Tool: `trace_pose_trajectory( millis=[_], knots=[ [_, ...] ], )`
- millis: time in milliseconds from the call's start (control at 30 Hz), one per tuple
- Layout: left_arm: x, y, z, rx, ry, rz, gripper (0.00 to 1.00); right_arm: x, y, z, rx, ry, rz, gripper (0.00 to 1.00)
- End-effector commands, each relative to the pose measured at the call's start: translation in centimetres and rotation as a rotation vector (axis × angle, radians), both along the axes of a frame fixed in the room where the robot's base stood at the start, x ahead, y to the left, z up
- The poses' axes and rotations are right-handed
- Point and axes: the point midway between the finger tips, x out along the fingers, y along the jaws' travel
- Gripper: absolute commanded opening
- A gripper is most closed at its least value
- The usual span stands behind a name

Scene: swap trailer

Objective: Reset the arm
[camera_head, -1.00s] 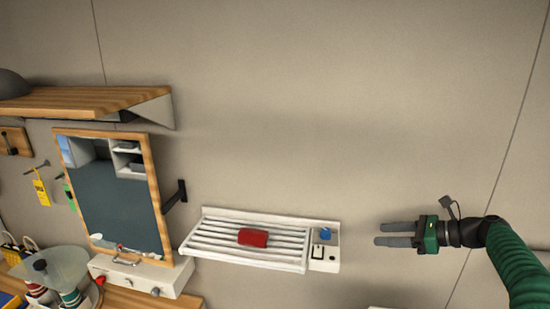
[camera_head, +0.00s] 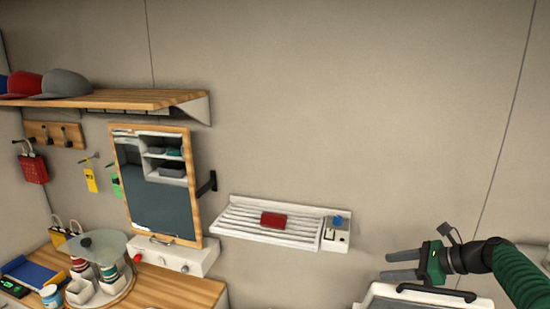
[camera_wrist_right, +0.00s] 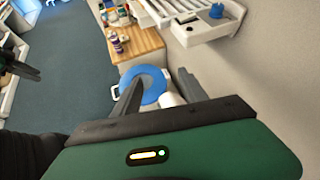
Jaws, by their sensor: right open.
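My right arm comes in from the right in the head view. Its green and black right gripper (camera_head: 402,265) is open and empty, with its fingers pointing left. It is in front of the wall, to the right of and a little lower than the white slatted rack. In the right wrist view the two dark fingers of the right gripper (camera_wrist_right: 155,90) stand apart with nothing between them close up. A blue round thing (camera_wrist_right: 146,84) shows beyond the fingers. My left gripper is not in the head view; a dark shape at the left of the wrist view is unclear.
A white slatted rack (camera_head: 250,230) on the wall holds a red block (camera_head: 273,220). A case with a black handle (camera_head: 428,298) lies under my right gripper. A mirror cabinet (camera_head: 157,200), a shelf with caps (camera_head: 100,98) and a cluttered wooden bench (camera_head: 190,293) are at left. The upper wall is clear.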

Motion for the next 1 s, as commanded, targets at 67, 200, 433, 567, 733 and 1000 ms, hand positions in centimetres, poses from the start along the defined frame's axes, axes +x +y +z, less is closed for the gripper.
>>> trace_pose_trajectory(
  millis=[67,200,433,567,733,1000],
  knots=[
    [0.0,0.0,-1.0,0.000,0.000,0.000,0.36,-0.5,1.7,-2.2,-0.072,-0.002,0.045,0.50],
    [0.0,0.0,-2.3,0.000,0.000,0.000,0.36,-2.3,4.7,-6.4,-0.245,-0.022,0.157,0.50],
    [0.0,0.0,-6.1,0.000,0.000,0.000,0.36,-9.3,9.5,-16.4,-0.674,-0.113,0.528,0.50],
    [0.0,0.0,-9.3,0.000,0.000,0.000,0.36,-17.3,11.0,-23.5,-0.997,-0.250,0.943,0.50],
    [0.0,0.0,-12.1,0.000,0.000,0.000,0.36,-26.9,11.3,-29.4,-1.256,-0.479,1.474,0.50],
    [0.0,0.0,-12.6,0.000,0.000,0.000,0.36,-31.1,11.4,-31.2,-1.328,-0.621,1.735,0.50]
  ],
)
